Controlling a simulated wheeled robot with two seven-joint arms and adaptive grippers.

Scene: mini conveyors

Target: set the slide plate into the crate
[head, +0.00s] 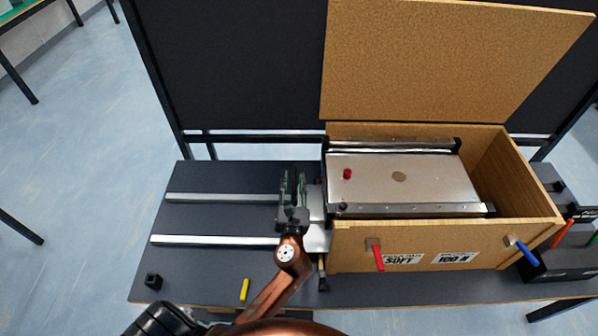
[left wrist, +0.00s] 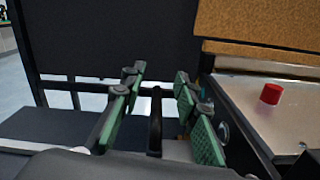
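The slide plate, which I take to be the flat silver plate (head: 425,182) with a red knob and a brown disc, lies in the left and middle part of the open wooden crate (head: 545,215). Dark end pieces and metal rails edge it. I cannot tell whether it rests on the crate floor. Its knob end also shows at the right of the left wrist view (left wrist: 245,92). My left gripper (head: 293,182) is just left of the crate, its green-padded fingers apart. In the left wrist view, a dark upright bar (left wrist: 155,120) shows between the fingers (left wrist: 160,105), apparently untouched. My right gripper is out of view.
The crate lid (head: 450,60) stands open at the back. Two silver rails (head: 215,241) lie on the dark table left of the crate. Red (head: 378,257) and blue (head: 527,252) handles stick out in front. A yellow piece (head: 244,290) and a black block (head: 153,281) lie at front left.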

